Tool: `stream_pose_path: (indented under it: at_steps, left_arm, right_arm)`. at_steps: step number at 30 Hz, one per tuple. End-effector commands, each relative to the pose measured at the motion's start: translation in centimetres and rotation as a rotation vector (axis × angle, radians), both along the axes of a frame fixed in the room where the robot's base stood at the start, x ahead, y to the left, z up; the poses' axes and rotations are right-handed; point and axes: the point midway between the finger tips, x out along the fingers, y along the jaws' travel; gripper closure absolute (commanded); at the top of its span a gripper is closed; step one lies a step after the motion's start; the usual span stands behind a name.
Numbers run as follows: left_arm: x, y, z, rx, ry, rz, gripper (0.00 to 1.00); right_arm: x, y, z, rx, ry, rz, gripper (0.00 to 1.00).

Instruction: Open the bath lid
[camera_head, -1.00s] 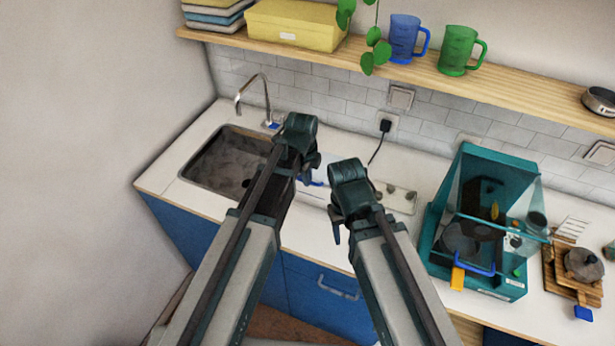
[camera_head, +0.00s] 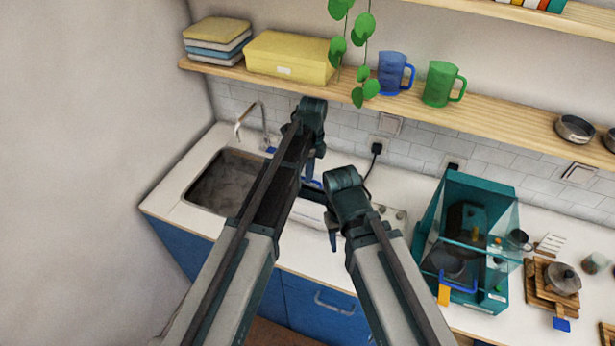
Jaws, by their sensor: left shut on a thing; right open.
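A low white bath (camera_head: 312,216) stands on the counter right of the sink, mostly hidden behind my arms. A blue handle (camera_head: 313,184), which looks like part of its lid, shows just below my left gripper (camera_head: 313,162). My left gripper is shut, apparently on this handle; the exact contact is hidden. The lid's panel is largely covered by my arms, so I cannot tell how far it is tilted. My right gripper (camera_head: 333,232) is open and empty, lower and to the right, in front of the bath.
A sink (camera_head: 220,182) with a tap is at left. A teal case (camera_head: 492,300) with a clear cover and blue handle stands at right, near boards with a pot (camera_head: 562,279). A wooden shelf (camera_head: 480,119) with mugs and a trailing plant overhangs the back.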

Motion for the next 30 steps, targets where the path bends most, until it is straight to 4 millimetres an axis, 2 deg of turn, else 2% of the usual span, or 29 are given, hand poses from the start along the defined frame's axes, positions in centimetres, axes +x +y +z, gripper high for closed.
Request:
stream_pose_path:
  at_steps: [1,17,18,22,30]
  left_arm:
    - [0.96,-0.33,0.14,-0.006,-0.015,-0.001,1.0]
    - [1.27,-0.51,0.22,-0.007,-0.015,-0.001,1.0]
    - [1.25,-0.51,0.22,-0.007,-0.015,-0.001,0.81]
    - [1.14,-0.46,0.23,-0.006,-0.013,-0.001,0.58]
    - [0.91,-0.33,0.29,-0.004,-0.01,-0.001,0.56]
  right_arm:
    - [0.0,0.0,0.16,0.0,0.0,0.0,0.5]
    - [-0.01,0.0,0.23,0.0,0.0,0.001,0.5]
    - [-0.01,0.0,0.23,0.0,0.0,0.001,0.5]
    - [0.0,0.0,0.25,0.0,0.0,0.001,0.5]
    - [0.0,0.0,0.31,0.0,0.0,0.001,0.5]
